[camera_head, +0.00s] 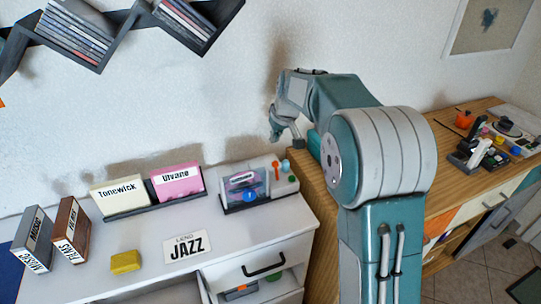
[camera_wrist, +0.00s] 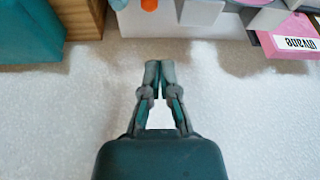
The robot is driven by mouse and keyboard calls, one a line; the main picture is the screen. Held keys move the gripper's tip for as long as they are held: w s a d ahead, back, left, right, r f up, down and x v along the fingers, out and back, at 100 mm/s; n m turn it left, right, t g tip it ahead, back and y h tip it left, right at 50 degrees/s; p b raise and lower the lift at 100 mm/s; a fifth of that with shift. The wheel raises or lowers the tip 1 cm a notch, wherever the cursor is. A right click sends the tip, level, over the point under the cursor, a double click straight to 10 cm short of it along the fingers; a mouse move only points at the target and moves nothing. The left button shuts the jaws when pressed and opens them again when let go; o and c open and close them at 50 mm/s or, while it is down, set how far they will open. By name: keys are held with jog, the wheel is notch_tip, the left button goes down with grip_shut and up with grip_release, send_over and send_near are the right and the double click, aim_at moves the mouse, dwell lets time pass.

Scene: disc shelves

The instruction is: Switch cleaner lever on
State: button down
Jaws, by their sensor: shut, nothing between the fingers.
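The cleaner (camera_head: 257,188) is a white and grey machine on the white cabinet top, with a blue round part at its front. A small orange lever (camera_head: 276,170) stands on its right side, near green knobs. In the wrist view an orange bit (camera_wrist: 149,4), likely the lever, shows at the top edge, mostly cut off. My gripper (camera_head: 286,138) is above and behind the cleaner, close to the wall, apart from the lever. In the wrist view my gripper (camera_wrist: 160,66) has its fingertips together with nothing between them.
Two disc holders, Tonewick (camera_head: 118,194) and Ulvane (camera_head: 178,182), stand left of the cleaner. A yellow block (camera_head: 125,262) and a JAZZ card (camera_head: 187,246) lie in front. A wooden desk (camera_head: 470,130) stands right. A drawer below is partly open.

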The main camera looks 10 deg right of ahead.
aim_at(276, 170)
jog(key=w+f, duration=0.2)
jog(key=w, duration=0.1)
jog(key=shift+w+a+f, duration=0.1)
jog(key=shift+w+f, duration=0.05)
jog(key=x, duration=1)
jog(key=shift+f, duration=0.15)
jog(key=shift+s+d+r, duration=0.2)
jog(key=shift+s+r, duration=0.05)
jog(key=shift+s, duration=0.4)
jog(key=shift+s+d+r, duration=0.25)
jog(key=shift+s, duration=0.4)
jog(key=shift+s+d+r, duration=0.2)
jog(key=shift+s+r, duration=0.05)
jog(key=shift+s, duration=0.35)
jog(key=shift+a+r, duration=0.1)
